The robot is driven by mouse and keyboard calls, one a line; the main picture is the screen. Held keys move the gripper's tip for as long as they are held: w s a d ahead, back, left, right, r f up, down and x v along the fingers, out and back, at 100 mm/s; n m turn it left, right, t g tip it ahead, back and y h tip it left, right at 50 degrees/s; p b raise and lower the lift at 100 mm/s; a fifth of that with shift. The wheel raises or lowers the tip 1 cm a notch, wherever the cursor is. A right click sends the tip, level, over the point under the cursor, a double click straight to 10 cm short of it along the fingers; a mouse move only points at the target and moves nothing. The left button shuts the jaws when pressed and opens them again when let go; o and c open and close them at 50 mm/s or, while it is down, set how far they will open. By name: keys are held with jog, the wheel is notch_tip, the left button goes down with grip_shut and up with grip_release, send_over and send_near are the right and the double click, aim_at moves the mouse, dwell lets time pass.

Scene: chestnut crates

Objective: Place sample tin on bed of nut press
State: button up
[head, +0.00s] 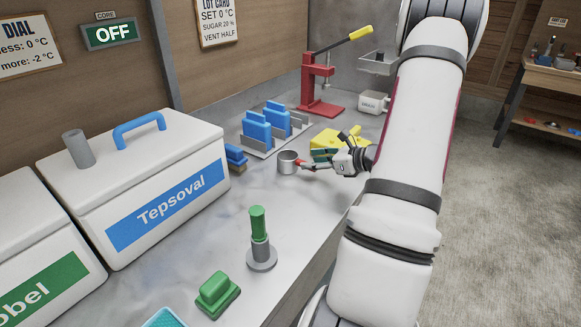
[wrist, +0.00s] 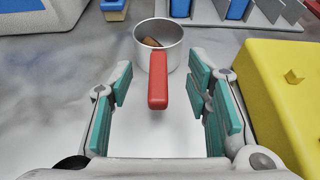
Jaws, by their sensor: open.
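The sample tin (head: 288,162) is a small round metal cup with a red handle, standing on the grey bench. In the wrist view the tin (wrist: 177,63) has a brown piece inside, and its red handle (wrist: 158,80) points toward me. My gripper (wrist: 160,108) is open, with one teal-padded finger on each side of the handle and a gap to both. In the head view my gripper (head: 318,165) is just right of the tin. The nut press (head: 309,80) is red with a yellow-tipped lever and stands farther back; its bed (head: 322,108) is the low red base.
A yellow block (head: 332,139) is close beside my gripper, on its right in the wrist view (wrist: 285,80). Blue pieces in a grey rack (head: 257,128) stand behind the tin. A white Tepsoval crate (head: 205,145) is at left. A green-topped post (head: 260,240) is nearer.

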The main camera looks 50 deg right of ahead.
aim_at(302, 161)
jog(key=x, duration=0.4)
jog(key=shift+w+a+f, duration=0.1)
jog(key=shift+w+f, duration=0.15)
jog(key=shift+w, duration=0.05)
grip_shut()
